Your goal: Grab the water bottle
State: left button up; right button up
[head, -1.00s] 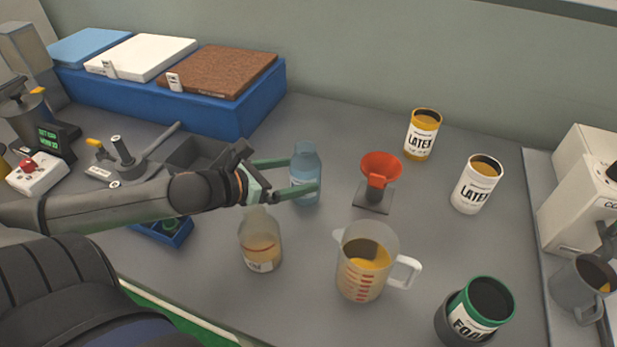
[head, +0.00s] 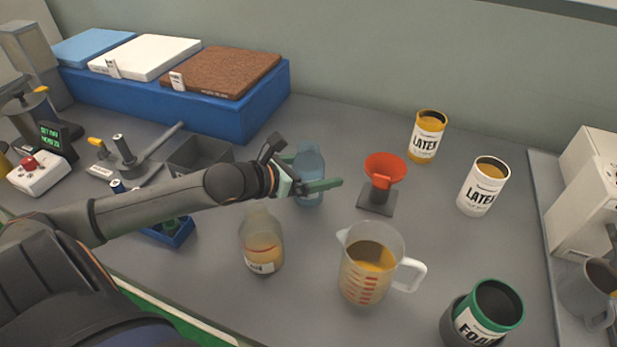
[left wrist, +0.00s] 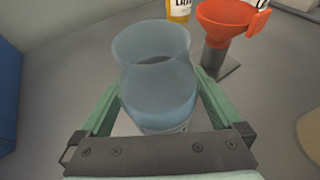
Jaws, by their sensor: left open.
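The water bottle (head: 310,162) is a translucent blue bottle standing upright on the grey bench. My left gripper (head: 318,187) reaches it from the left in the head view, and its green fingers partly cover the bottle's lower half. In the left wrist view the bottle (left wrist: 155,75) stands between the two green fingers of my open left gripper (left wrist: 155,105). Whether either finger touches it I cannot tell. My right gripper is not in view.
A red funnel (head: 383,170) on a dark stand is just right of the bottle. A clear bottle (head: 261,240) and a measuring jug (head: 369,265) stand in front. Latex cans (head: 427,137) are farther right. A blue box with sample slabs (head: 215,112) is behind left.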

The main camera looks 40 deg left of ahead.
pick_arm(q)
jog(key=shift+w, duration=0.15)
grip_shut()
dwell(0.9)
jog(key=shift+r, duration=0.2)
jog(key=shift+r+p, duration=0.7)
jog(key=shift+r, duration=4.05)
